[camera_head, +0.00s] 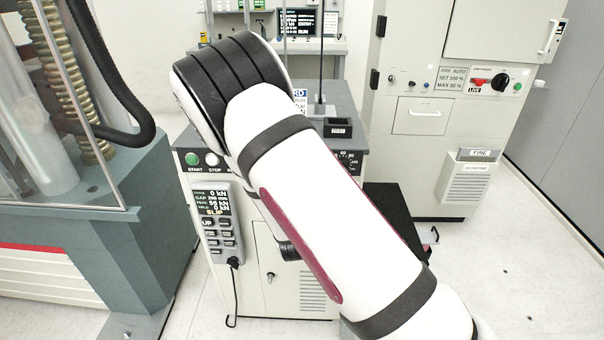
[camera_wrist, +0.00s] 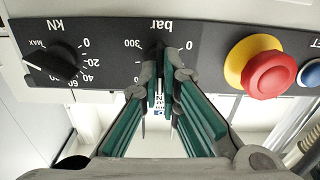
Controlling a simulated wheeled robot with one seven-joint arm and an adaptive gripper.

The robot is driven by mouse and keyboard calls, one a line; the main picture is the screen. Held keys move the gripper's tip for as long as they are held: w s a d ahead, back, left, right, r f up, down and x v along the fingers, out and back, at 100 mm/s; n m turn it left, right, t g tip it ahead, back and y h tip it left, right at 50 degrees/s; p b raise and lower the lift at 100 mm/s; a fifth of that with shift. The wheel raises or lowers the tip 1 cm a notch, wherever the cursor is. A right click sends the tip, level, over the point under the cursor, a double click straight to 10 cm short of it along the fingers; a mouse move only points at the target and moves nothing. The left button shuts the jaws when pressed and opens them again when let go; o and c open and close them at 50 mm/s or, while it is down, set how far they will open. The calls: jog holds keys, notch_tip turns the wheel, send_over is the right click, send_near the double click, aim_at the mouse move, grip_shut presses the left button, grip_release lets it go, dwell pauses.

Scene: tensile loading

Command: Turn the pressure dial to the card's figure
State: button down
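The pressure dial (camera_wrist: 158,52) is a dark knob on the black panel, marked bar, upside down in the wrist view. Its scale shows 0 and 300; the other marks are hidden behind my fingers. My gripper (camera_wrist: 161,75) has its fingertips close together on either side of the knob and appears shut on it. The dial's pointer cannot be read. In the head view my arm hides the gripper and the dial.
A kN dial (camera_wrist: 50,63) sits left of the pressure dial in the wrist view. A red stop button (camera_wrist: 268,75) on a yellow collar and a blue button (camera_wrist: 311,73) are on the right.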

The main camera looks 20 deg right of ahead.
jog(key=shift+m+b, duration=1.1)
jog(key=shift+m, duration=2.9)
jog(key=c, duration=1.8)
grip_release()
jog(key=v, duration=0.7)
jog(key=shift+s, duration=0.25)
